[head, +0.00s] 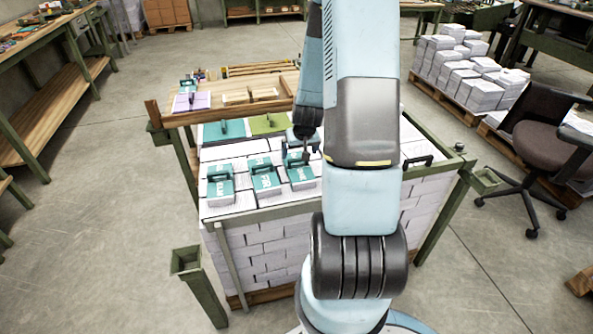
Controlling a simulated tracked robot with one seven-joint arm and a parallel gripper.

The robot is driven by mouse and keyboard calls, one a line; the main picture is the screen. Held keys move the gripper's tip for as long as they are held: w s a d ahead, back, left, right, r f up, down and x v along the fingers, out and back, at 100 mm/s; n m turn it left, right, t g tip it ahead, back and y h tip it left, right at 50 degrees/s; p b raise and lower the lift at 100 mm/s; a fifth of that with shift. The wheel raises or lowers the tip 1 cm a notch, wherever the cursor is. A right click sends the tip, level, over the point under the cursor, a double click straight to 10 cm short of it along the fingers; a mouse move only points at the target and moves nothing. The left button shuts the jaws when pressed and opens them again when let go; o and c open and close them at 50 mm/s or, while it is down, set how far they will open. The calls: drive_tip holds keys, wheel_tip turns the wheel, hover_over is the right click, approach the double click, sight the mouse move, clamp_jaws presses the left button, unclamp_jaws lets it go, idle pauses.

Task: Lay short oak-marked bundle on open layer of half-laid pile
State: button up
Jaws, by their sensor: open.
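The pile (262,236) of white paper bundles stands inside green posts. The left teal bundle (219,190) seems to read ELM. The middle teal bundle (265,182) seems to read FIR. The right teal bundle (300,178) has a mark too small to read surely. My gripper (304,154) is open, low over the far end of the right teal bundle; I cannot tell whether it touches its handle. I cannot make out an oak mark on any bundle. My arm hides the right part of the pile.
Behind the pile, a wooden shelf (166,118) holds a lilac bundle (192,102). A chair (545,145) and stacked white bundles (463,70) stand right. Floor at left is clear.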

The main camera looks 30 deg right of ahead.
sight(298, 158)
drive_tip(key=shift+x, duration=3.95)
drive_tip(key=shift+s, duration=0.1)
drive_tip(key=c, duration=1.1)
